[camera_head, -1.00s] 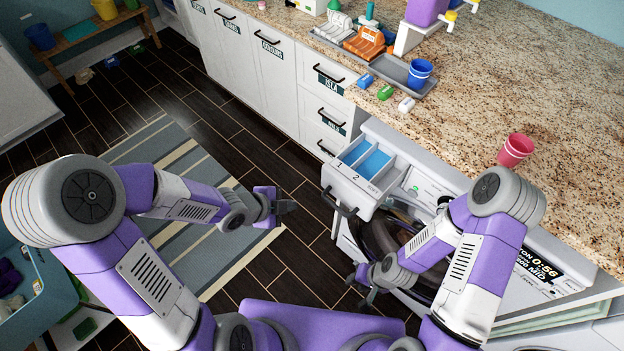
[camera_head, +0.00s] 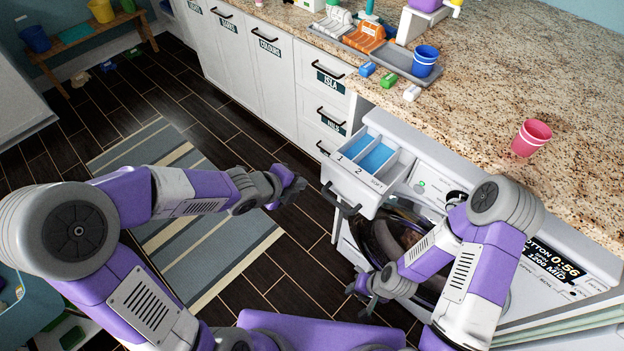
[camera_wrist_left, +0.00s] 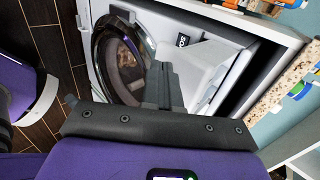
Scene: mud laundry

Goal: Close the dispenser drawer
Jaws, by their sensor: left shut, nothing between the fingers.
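The dispenser drawer (camera_head: 360,193) is white with blue-lined compartments marked 1, 2 and SOFT. It stands pulled out from the top left of the washing machine (camera_head: 395,130). Its dark handle (camera_head: 342,203) is on the front. My left gripper (camera_head: 294,184) is shut and empty, left of the drawer front and apart from it in the head view. In the left wrist view the closed fingers (camera_wrist_left: 163,88) overlap the drawer's white body (camera_wrist_left: 195,72); contact cannot be told. My right gripper (camera_head: 360,293) is low before the washer door, fingers apart.
The round washer door (camera_head: 375,240) is below the drawer. The granite counter (camera_head: 480,100) above holds a pink cup (camera_head: 531,138), a blue cup (camera_head: 425,61) and a grey tray (camera_head: 395,66). White cabinets (camera_head: 268,80) stand left of the washer. Floor is free around the striped rug (camera_head: 225,260).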

